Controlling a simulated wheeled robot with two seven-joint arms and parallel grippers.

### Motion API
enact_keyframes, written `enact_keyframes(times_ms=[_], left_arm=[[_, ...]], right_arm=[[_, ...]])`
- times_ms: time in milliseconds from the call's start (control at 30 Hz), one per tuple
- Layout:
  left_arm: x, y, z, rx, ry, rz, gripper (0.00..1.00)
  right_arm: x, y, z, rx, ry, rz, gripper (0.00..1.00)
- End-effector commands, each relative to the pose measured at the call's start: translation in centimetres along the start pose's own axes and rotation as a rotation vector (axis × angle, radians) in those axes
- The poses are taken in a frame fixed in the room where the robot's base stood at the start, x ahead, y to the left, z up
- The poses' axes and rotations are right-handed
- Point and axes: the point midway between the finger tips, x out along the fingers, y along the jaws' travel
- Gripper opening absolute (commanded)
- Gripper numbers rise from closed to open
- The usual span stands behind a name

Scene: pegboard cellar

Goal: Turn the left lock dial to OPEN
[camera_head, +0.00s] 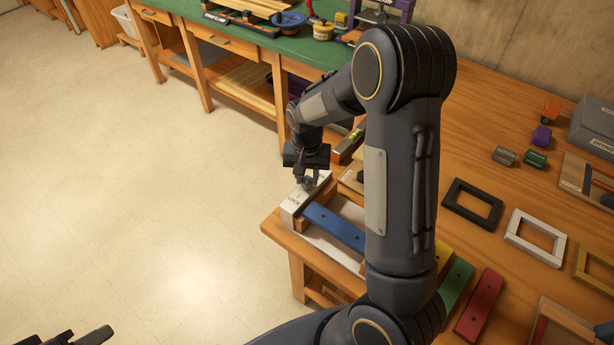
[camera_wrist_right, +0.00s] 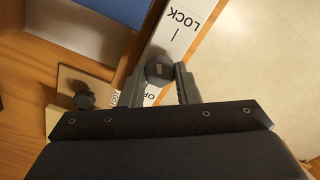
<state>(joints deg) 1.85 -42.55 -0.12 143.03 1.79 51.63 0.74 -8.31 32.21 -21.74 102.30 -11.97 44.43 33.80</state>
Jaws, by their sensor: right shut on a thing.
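The left lock dial (camera_wrist_right: 159,68) is a small dark round knob on a white plate (camera_wrist_right: 190,22). LOCK and a short mark are printed on the plate beyond it. A second label, probably OPEN, is partly hidden by a finger. My right gripper (camera_wrist_right: 162,82) is shut on the dial, one finger on each side. In the head view my right gripper (camera_head: 307,180) points down over the white plate (camera_head: 292,204) at the bench corner. Which way the dial points is unclear. A part of my left gripper (camera_head: 82,338) shows at the bottom left edge, far from the dial.
A second dark knob (camera_wrist_right: 84,99) stands beside the held dial on a brown plate. A blue bar (camera_head: 334,227) lies close to the white plate. Empty frames (camera_head: 535,239) and small blocks lie to the right. Open floor (camera_head: 130,190) is at left.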

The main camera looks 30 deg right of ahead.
Motion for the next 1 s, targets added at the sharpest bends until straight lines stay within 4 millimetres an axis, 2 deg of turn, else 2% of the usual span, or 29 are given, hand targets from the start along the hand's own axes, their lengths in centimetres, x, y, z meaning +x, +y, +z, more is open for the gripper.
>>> enact_keyframes(times_ms=[1000], left_arm=[[1.2, -0.6, 0.6, 0.0, 0.0, 0.0, 0.36]], right_arm=[[0.0, 0.0, 0.0, -0.964, 0.0, -0.001, 0.06]])
